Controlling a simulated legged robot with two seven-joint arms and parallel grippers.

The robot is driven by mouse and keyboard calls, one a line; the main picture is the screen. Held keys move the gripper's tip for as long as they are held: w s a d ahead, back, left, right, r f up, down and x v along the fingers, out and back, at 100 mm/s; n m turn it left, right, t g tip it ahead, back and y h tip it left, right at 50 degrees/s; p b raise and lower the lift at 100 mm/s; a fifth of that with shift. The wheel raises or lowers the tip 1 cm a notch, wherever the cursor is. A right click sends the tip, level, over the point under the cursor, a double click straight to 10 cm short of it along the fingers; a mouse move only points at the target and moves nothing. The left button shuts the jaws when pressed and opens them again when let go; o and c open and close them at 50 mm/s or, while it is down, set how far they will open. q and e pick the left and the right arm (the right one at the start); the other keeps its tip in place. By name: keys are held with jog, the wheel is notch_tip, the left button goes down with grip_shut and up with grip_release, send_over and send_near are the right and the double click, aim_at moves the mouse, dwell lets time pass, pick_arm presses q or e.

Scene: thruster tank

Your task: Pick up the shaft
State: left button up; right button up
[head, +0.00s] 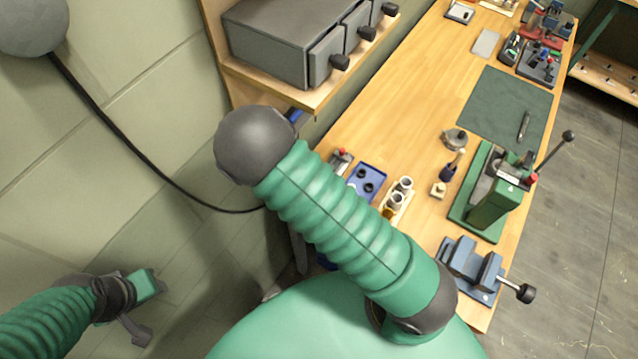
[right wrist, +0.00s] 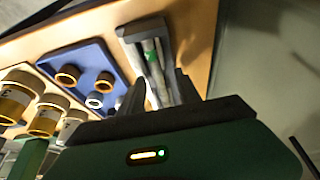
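In the right wrist view a narrow grey tray (right wrist: 130,33) holds slim metallic shafts (right wrist: 150,68) lying side by side, with a green mark between them. Their near ends are hidden by my right gripper (right wrist: 158,85). Its two dark fingers stand apart, one on each side of the shafts in the picture, with nothing clearly gripped. I cannot tell how far above the tray the fingers are.
A blue tray with rings (right wrist: 58,62) lies beside the grey tray, with bronze bushings (right wrist: 46,116) further left. On the wooden bench are a green press (head: 490,195), a vise (head: 470,265) and a green mat (head: 490,100). Grey drawers (head: 275,40) stand above the bench's wall side.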

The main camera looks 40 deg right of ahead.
jog(key=shift+s+d+f, duration=0.1)
jog(key=shift+s+d, duration=0.15)
jog(key=shift+d, duration=0.2)
jog(key=shift+c, duration=0.8)
jog(key=shift+d, duration=0.15)
jog(key=c, duration=0.7)
jog(key=shift+w+d+f, duration=0.45)
jog(key=shift+w+d, duration=0.05)
jog(key=shift+d, duration=0.15)
grip_shut()
jog(key=shift+s, duration=0.1)
jog(key=shift+a+r, duration=0.1)
pick_arm(q)
jog(key=shift+w+d+f, duration=0.1)
jog(key=shift+w+d, duration=0.25)
jog(key=shift+d, duration=0.25)
pick_arm(e)
jog(key=shift+a, duration=0.5)
pick_arm(q)
jog(key=shift+d, duration=0.1)
pick_arm(e)
jog(key=shift+d+r, duration=0.1)
jog(key=shift+d, duration=0.05)
